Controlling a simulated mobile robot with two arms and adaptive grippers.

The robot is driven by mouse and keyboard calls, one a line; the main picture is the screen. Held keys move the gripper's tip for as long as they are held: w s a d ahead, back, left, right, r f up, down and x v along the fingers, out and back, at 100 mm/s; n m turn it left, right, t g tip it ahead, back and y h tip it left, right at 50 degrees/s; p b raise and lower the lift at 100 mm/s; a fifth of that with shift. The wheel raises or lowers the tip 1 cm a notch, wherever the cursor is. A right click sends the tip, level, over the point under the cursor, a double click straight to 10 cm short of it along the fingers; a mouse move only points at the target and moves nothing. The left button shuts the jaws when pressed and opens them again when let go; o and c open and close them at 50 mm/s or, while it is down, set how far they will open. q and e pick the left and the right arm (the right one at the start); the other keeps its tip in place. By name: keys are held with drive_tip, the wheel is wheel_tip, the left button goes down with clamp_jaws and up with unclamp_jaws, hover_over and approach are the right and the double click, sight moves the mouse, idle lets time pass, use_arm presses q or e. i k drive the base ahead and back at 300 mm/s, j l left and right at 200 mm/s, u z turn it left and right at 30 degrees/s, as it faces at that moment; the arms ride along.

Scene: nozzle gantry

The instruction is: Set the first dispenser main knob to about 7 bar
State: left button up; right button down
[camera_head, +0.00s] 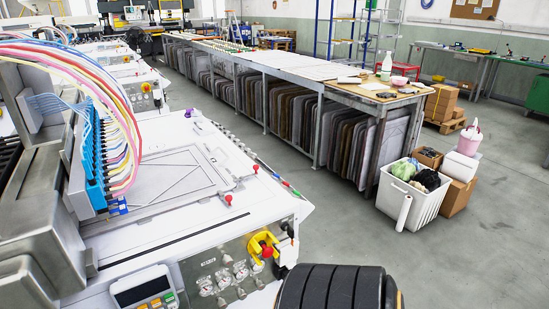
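A white machine with a slanted front panel (205,262) stands at the lower left. The panel carries several small round gauges or knobs (240,272), too small to read, so I cannot tell which one is the first dispenser main knob or what pressure shows. A red and yellow knob (266,248) sits at the panel's right end. A small control box with a screen (143,289) and coloured buttons is at the lower left. Neither of my grippers shows in the head view.
A black ribbed cylinder (335,288) at the bottom edge stands close to the panel's right end. Coloured hoses (125,110) arch over the machine's left side. A long table (300,68) and a white bin (410,195) stand to the right. The grey floor (330,225) between is clear.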

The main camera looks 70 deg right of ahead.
sight(228, 260)
drive_tip(key=z, duration=1.95)
